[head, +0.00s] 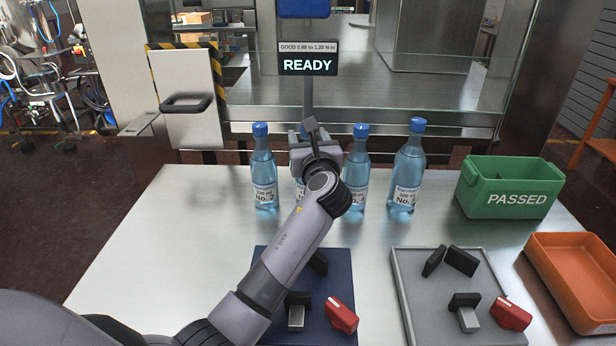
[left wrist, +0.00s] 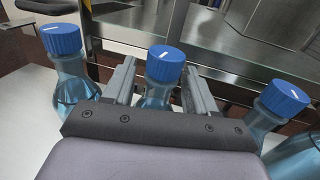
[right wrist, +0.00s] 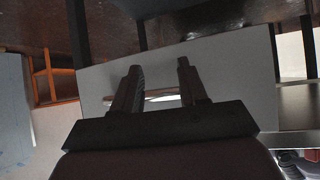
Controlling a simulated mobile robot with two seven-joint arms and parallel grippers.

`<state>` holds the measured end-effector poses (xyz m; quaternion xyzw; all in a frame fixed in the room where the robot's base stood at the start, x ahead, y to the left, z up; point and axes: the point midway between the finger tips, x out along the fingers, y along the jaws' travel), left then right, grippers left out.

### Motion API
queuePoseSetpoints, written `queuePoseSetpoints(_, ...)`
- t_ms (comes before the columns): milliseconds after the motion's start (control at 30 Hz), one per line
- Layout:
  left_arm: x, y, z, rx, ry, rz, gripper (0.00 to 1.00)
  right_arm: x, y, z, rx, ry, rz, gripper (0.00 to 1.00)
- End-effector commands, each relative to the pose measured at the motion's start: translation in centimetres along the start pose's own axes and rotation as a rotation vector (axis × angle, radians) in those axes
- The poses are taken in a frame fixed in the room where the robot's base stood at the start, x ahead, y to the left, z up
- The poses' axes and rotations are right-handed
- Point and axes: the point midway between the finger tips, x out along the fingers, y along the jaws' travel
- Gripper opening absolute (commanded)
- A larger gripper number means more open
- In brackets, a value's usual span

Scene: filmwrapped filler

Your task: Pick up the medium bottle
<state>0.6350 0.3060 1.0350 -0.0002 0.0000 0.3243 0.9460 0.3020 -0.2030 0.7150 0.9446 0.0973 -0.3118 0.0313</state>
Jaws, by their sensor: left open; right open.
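Several blue-capped water bottles stand upright in a row at the table's back. The rightmost bottle (head: 408,172) is tallest; the left bottle (head: 264,180) and the bottle right of my gripper (head: 355,175) look shorter. Another bottle is mostly hidden behind my left gripper (head: 316,140). In the left wrist view my open fingers stand either side of a bottle's neck, below its blue cap (left wrist: 165,64); contact cannot be told. Which bottle is the medium one cannot be read surely. My right gripper (right wrist: 162,75) is open and empty, away from the bottles.
A green PASSED bin (head: 510,188) and an orange tray (head: 575,270) stand at the right. A blue mat (head: 262,262) and a grey tray (head: 405,290) hold black and red parts in front. A READY display (head: 307,65) on a post stands behind the row.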

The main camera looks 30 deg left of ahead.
Motion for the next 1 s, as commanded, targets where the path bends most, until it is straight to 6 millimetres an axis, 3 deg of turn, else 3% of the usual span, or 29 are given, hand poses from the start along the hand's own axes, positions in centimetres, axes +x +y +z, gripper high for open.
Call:
queuePoseSetpoints(67, 0.0, 0.0, 0.0, 0.000, 0.000, 0.000, 0.57, 0.0, 0.0, 0.0, 0.000, 0.000, 0.000, 0.43)
queuePoseSetpoints(100, 0.0, 0.0, 0.0, 0.000, 0.000, 0.000, 0.50, 0.0, 0.0, 0.0, -0.001, 0.000, 0.000, 0.43)
queuePoseSetpoints(267, 0.0, 0.0, 0.0, 0.001, 0.000, 0.000, 0.00, 0.0, 0.0, 0.0, -0.001, -0.001, 0.000, 0.43)
queuePoseSetpoints(733, 0.0, 0.0, 0.8, -0.002, -0.004, 0.000, 0.00, -0.1, 0.0, -0.1, -0.001, -0.001, 0.000, 0.43)
queuePoseSetpoints(1000, 0.0, 0.0, 4.7, -0.004, -0.008, 0.000, 0.00, -0.5, 0.0, -0.6, -0.001, -0.001, 0.000, 0.43)
